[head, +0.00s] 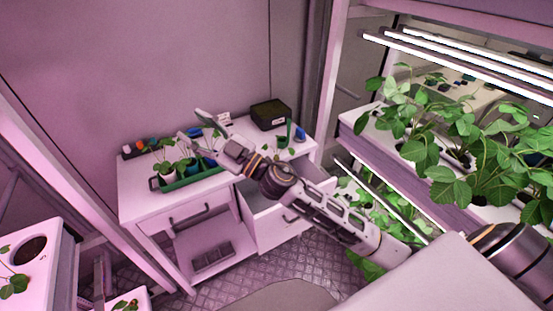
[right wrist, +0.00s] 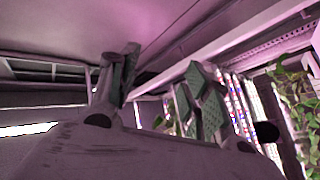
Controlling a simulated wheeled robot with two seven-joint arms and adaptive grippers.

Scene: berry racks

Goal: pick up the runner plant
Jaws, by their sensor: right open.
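Small leafy plants in pots (head: 166,172) stand in a green tray (head: 192,179) on the white bench at the left. I cannot tell which of these is the runner plant. My right gripper (head: 200,130) is open and empty above the bench, over the back right part of the tray. Its spread fingers also show in the right wrist view (right wrist: 160,90), with no plant between them. The gripper and its wrist hide part of the tray. My left gripper is not in view.
The white bench (head: 135,185) has an open drawer (head: 285,215) below my right forearm. A black box (head: 271,115) stands at the back right, and a blue item (head: 300,134) nearby. Grow racks (head: 375,145) with large plants stand at right. A white planter (head: 50,255) is at left.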

